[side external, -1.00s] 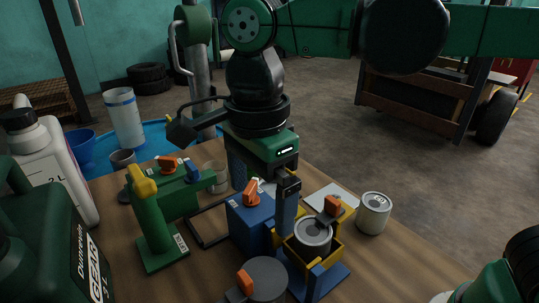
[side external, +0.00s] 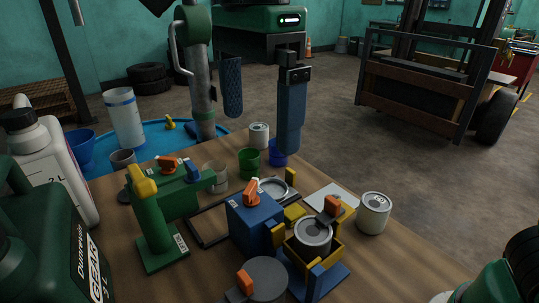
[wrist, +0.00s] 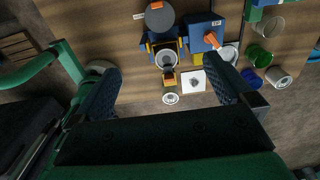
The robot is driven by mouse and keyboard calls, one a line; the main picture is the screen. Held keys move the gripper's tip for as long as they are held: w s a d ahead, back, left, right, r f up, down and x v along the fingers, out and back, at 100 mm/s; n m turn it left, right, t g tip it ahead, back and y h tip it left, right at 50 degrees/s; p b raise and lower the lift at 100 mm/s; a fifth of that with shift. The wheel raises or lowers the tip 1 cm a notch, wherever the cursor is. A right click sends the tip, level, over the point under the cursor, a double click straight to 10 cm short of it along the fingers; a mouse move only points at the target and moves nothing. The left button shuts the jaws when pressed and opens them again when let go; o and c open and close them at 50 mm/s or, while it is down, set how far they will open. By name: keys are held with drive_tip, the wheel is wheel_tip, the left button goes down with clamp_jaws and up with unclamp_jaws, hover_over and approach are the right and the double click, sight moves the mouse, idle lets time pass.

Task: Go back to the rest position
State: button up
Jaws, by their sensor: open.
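My gripper (side external: 262,100) is raised above the far part of the table in the side external view. Its two blue textured fingers are wide apart with nothing between them. In the wrist view my gripper (wrist: 165,90) is also open, with the table well below. A grey can (side external: 313,234) sits in a yellow and blue holder (side external: 323,270) with an orange lever. A blue block with an orange handle (side external: 252,215) stands beside it. A green stand with a yellow knob (side external: 155,215) is to the left.
A white can (side external: 374,213) and a white card (side external: 332,198) lie to the right. Green cup (side external: 249,163), blue cup (side external: 278,152) and another can (side external: 259,135) stand at the back. Large jugs (side external: 48,160) crowd the left edge. The air around my gripper is free.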

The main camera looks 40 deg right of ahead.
drive_tip(key=shift+r, duration=0.15)
wheel_tip(320, 180, down, 10)
drive_tip(key=r, duration=0.1)
drive_tip(key=shift+r, duration=2.2)
drive_tip(key=shift+f, duration=0.1)
